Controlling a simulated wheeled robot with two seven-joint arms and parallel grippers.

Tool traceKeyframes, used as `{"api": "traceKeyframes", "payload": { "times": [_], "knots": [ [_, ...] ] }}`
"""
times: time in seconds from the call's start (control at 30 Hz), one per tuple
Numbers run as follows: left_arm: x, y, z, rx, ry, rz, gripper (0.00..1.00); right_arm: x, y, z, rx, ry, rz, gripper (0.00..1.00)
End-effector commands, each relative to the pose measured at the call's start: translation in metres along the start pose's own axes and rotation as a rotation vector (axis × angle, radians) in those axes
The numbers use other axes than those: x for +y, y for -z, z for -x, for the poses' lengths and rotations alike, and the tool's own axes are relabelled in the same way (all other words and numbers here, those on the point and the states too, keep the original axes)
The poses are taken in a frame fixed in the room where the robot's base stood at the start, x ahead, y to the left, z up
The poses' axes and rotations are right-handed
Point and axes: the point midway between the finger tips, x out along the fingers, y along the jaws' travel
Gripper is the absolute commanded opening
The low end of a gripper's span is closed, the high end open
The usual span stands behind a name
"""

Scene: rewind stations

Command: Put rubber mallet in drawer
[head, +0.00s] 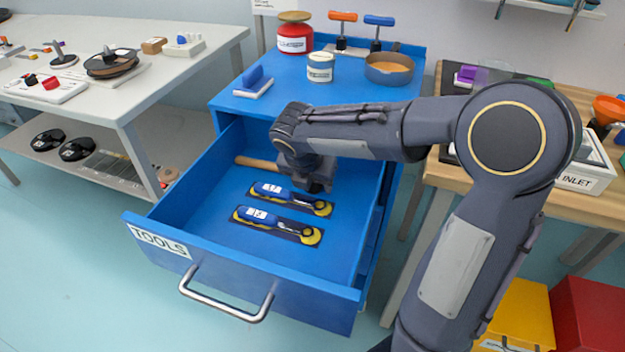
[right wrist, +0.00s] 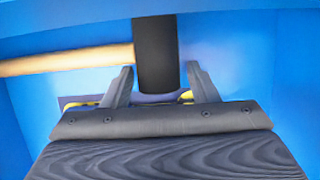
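The rubber mallet lies in the open blue drawer labelled TOOLS (head: 290,285). Its wooden handle (head: 257,163) points left near the back of the drawer; its head is hidden behind my right gripper in the head view. In the right wrist view the black mallet head (right wrist: 155,50) and pale handle (right wrist: 65,61) show clearly. My right gripper (head: 318,186) is low inside the drawer. Its fingers (right wrist: 160,72) stand on both sides of the head's near end, with a small gap visible at the right finger. My left gripper is not in view.
Two blue-and-yellow tools (head: 290,198) (head: 277,225) lie on dark mats in front of the mallet. The cabinet top (head: 335,98) above holds a red jar, a small tin, a pan and clamps. A white table (head: 150,85) stands left, a wooden bench (head: 450,178) right.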

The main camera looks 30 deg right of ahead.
Motion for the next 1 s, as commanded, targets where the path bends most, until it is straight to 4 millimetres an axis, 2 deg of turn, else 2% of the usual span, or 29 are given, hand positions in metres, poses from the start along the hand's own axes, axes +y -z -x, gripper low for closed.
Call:
{"api": "traceKeyframes", "payload": {
  "times": [0.3,0.43,0.8,1.0],
  "knots": [
    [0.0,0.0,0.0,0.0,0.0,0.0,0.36,0.0,0.0,0.001,0.0,0.0,0.0,0.6],
    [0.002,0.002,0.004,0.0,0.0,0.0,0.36,0.0,-0.002,0.011,-0.001,-0.001,0.001,0.6],
    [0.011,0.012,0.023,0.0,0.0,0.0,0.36,0.001,-0.003,0.087,-0.002,-0.004,0.0,0.6],
    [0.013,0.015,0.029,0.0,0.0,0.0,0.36,0.0,-0.002,0.116,-0.001,-0.001,0.0,0.6]
  ]
}}
